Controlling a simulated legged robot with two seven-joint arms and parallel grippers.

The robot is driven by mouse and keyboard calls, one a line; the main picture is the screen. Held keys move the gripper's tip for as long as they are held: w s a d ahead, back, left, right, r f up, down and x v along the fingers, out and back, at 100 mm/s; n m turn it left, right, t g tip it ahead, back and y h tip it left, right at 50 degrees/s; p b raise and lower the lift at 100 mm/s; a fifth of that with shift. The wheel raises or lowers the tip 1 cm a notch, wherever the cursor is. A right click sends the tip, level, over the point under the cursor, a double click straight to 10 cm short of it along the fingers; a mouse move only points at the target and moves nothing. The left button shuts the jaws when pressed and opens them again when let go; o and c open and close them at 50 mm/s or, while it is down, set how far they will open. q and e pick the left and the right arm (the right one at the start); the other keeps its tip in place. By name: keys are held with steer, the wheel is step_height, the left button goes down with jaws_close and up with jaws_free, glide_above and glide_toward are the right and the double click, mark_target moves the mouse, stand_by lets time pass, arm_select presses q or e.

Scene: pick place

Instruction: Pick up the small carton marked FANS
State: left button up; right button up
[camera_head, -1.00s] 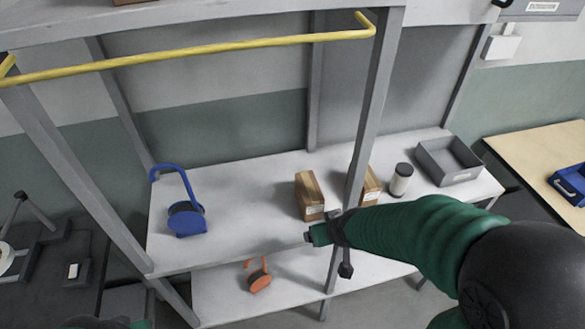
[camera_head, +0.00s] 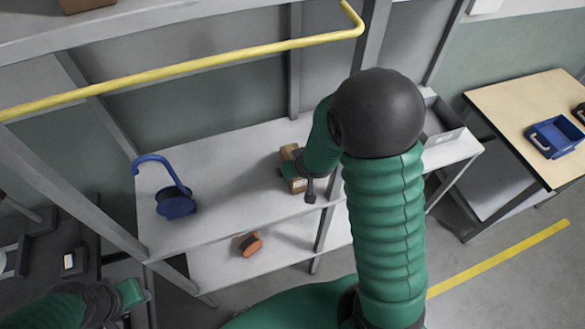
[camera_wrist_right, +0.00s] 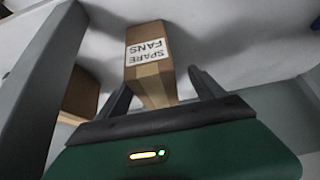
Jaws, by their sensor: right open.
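The small brown carton marked SPARE FANS (camera_wrist_right: 150,62) stands on the shelf board in the right wrist view, its label upside down in that picture. In the head view the carton (camera_head: 298,186) is partly hidden by my right gripper (camera_head: 297,174). In the right wrist view my right gripper (camera_wrist_right: 161,86) is open, with one finger on either side of the carton's near end. I cannot tell whether either finger touches it. My left gripper (camera_head: 138,298) is low at the left of the head view, away from the shelf; its finger opening is unclear.
A grey post (camera_wrist_right: 45,90) and a second brown carton (camera_wrist_right: 80,95) are left of the FANS carton in the wrist view. A blue object (camera_head: 176,204) stands on the shelf (camera_head: 230,216) to the left; an orange one (camera_head: 249,243) is below. A yellow rail (camera_head: 190,64) crosses above.

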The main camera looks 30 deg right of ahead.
steer(key=f, duration=0.1)
steer(key=w+d+f, duration=0.1)
steer(key=f, duration=0.1)
steer(key=shift+w+d+p, duration=0.25)
steer(key=shift+d+p, duration=0.15)
steer(key=shift+w+f, duration=0.15)
steer(key=shift+f, duration=0.05)
steer(key=shift+w+a, duration=0.25)
steer(key=shift+a, duration=0.25)
steer(key=c, duration=0.4)
steer(key=shift+s+d, duration=0.15)
steer(key=shift+d, duration=0.2)
steer(key=c, duration=1.2)
steer(key=shift+a, duration=0.15)
steer(key=shift+c, duration=0.4)
